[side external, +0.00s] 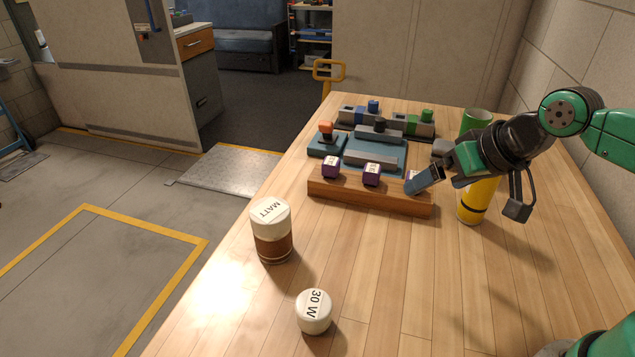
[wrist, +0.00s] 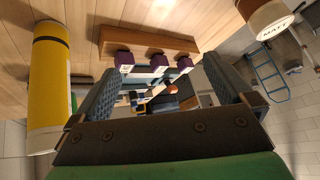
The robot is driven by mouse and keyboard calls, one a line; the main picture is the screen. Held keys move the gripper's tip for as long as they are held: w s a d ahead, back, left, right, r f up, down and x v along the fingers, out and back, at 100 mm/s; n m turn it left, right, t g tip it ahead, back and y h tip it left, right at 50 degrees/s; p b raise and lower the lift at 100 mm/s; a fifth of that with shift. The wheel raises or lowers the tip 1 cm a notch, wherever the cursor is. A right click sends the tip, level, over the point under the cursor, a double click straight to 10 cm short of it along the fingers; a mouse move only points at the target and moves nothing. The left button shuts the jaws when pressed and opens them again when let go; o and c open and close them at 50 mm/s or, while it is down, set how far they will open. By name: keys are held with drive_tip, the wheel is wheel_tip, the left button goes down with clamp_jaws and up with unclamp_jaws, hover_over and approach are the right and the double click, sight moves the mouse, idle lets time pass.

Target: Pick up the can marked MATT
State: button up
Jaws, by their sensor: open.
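The can marked MATT (side external: 272,234) stands upright near the left edge of the wooden table. It has a white lid with black letters and a brown lower part. In the wrist view the MATT can (wrist: 273,19) shows at the top right, partly cut off by the frame. My gripper (side external: 470,195) is open and empty above the right side of the table, well to the right of the can. In the wrist view my gripper (wrist: 160,95) has its two fingers spread wide, with nothing between them.
A white can marked 30 W (side external: 313,313) stands nearer the front. A wooden rack (side external: 370,196) with purple-capped items lies behind the MATT can, with blue and green fixtures (side external: 375,153) beyond. A yellow cylinder (side external: 476,203) stands by my gripper.

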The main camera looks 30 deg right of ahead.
drive_tip(key=w+a+f+m+g+y, duration=0.1)
drive_tip(key=w+a+f+m+y, duration=0.1)
drive_tip(key=w+a+m+y, duration=0.45)
drive_tip(key=m+y, duration=0.4)
drive_tip(key=m, duration=0.9)
approach(271, 220)
drive_tip(key=w+a+f, duration=0.2)
drive_tip(key=w+f, duration=0.2)
drive_tip(key=shift+w+a+f+m+g+y, duration=0.2)
drive_tip(key=shift+a+m+g+y, duration=0.1)
drive_tip(key=shift+m+g+y, duration=0.2)
drive_tip(key=shift+a+f, duration=0.15)
drive_tip(key=shift+a, duration=0.15)
drive_tip(key=shift+x, duration=2.55)
drive_tip(key=c, duration=1.4)
drive_tip(key=shift+o, duration=0.2)
